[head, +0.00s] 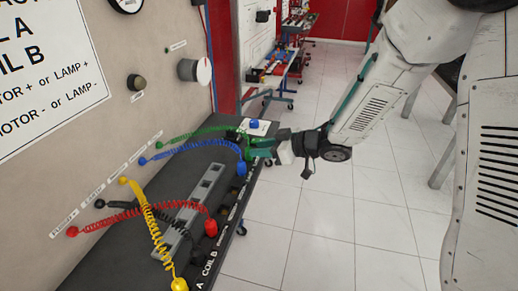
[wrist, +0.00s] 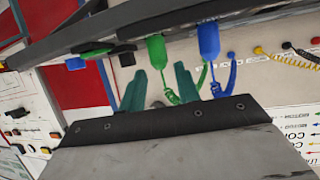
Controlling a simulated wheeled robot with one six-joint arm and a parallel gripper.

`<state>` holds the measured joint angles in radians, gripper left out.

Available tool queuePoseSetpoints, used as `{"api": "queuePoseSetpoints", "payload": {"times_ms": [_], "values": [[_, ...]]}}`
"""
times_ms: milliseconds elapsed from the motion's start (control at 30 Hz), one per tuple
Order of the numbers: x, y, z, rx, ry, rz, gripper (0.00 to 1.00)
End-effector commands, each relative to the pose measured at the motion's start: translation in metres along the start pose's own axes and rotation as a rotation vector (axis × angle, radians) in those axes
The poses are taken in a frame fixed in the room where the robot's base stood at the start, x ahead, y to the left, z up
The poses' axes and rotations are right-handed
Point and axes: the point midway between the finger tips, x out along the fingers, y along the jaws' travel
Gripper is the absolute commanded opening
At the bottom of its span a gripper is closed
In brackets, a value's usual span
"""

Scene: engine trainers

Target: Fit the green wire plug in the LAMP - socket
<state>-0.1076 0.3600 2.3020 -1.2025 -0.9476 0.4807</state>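The green plug (wrist: 157,50) shows in the wrist view against the dark shelf (wrist: 105,28), with its coiled green wire (head: 195,134) running to the wall panel in the head view. My gripper (wrist: 160,72) has its two teal fingers spread apart, and the green plug lies between and just beyond their tips. Some green wire hangs between the fingers. In the head view my gripper (head: 262,146) is at the far end of the shelf and hides the green plug. I cannot make out the LAMP - socket or its label.
The blue plug (wrist: 208,38) stands close beside the green one, its wire near a finger. Red (head: 211,227) and yellow (head: 179,284) plugs are nearer on the shelf. A grey strip (head: 190,210) lies along it. A white block with a blue top (head: 254,124) is behind my gripper.

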Motion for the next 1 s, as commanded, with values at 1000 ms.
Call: {"api": "queuePoseSetpoints", "payload": {"times_ms": [1000], "values": [[-0.020, 0.000, -0.049, 0.000, -0.001, 0.000, 0.32]]}}
